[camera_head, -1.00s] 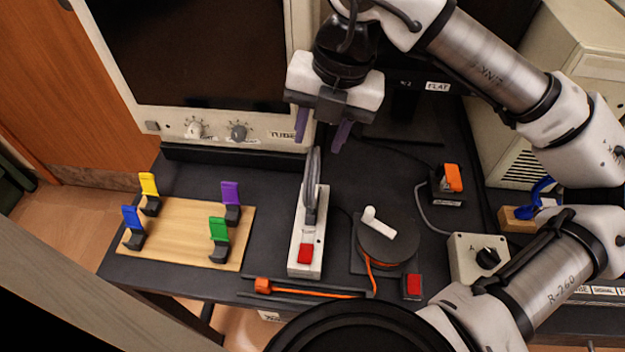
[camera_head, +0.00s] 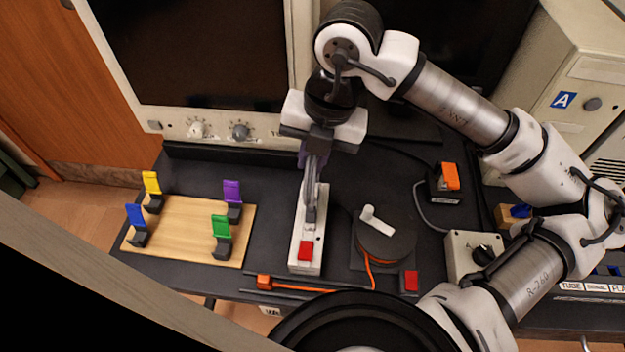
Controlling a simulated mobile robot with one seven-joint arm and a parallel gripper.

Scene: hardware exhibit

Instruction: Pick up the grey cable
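A thin grey cable (camera_head: 418,208) lies on the dark table, curving from the black base of an orange switch (camera_head: 450,176) to a pale box with a black knob (camera_head: 474,256). My gripper (camera_head: 314,160) is well to the left of this cable, at the top of a grey upright lever (camera_head: 311,192) on a white base. Its purple fingers are mostly hidden by the gripper body and the lever. I cannot tell whether they are closed on the lever.
A wooden board (camera_head: 185,238) with coloured clips is at left. A reel (camera_head: 385,240) with a white handle and orange cord stands right of the white lever base (camera_head: 302,262). A monitor (camera_head: 200,60) stands behind. My arm spans the right side.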

